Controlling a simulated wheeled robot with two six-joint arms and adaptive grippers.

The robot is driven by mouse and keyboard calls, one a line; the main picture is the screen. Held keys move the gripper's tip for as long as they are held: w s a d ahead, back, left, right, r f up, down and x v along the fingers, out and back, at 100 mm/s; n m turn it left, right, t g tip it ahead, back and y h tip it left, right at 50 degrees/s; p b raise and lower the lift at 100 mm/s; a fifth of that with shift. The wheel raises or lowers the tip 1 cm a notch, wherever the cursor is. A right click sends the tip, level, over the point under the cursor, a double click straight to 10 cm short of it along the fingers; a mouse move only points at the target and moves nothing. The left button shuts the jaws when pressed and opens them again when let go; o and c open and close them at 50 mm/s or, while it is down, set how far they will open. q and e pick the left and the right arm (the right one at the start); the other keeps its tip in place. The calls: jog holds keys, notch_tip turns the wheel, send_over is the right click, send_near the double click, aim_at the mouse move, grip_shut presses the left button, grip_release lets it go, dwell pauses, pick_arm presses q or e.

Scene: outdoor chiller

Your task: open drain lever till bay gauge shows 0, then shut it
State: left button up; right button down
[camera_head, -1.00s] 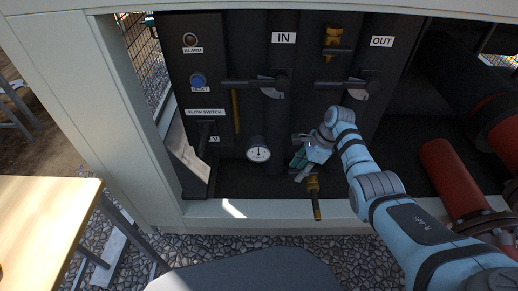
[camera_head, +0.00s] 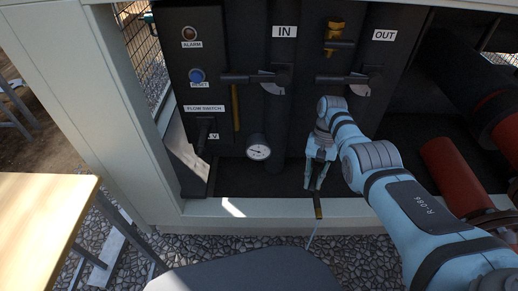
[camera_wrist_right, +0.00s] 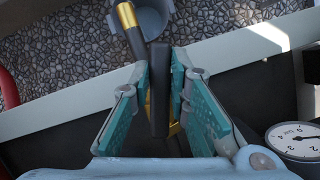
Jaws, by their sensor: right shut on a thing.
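The drain valve's dark pipe with a gold end (camera_head: 318,208) hangs at the front edge of the bay. A thin pale stream (camera_head: 312,236) shows below it. My right gripper (camera_head: 314,186) is at the valve; in the wrist view its teal-padded fingers (camera_wrist_right: 159,88) are shut on the black drain lever (camera_wrist_right: 158,75). Gold valve parts (camera_wrist_right: 126,14) show beside the lever; the fingers hide some of the valve. The round bay gauge (camera_head: 258,152) is left of the gripper and also shows in the wrist view (camera_wrist_right: 298,146); its exact reading is too small to tell. My left gripper is not in view.
IN and OUT pipes with black lever handles (camera_head: 252,79) stand behind. A control panel (camera_head: 193,45) is left of them. A grey bucket (camera_wrist_right: 160,18) is below the valve on pebbles. Red pipes (camera_head: 455,176) are at right, a wooden table (camera_head: 40,215) at left.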

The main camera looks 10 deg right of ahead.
jog(key=n, duration=0.1)
jog(key=d+n, duration=0.1)
jog(key=shift+s+n+h, duration=0.25)
jog(key=shift+n+h, duration=0.05)
jog(key=shift+h, duration=0.1)
jog(key=shift+s+d+n, duration=0.1)
jog(key=shift+d+n, duration=0.1)
jog(key=shift+n, duration=0.3)
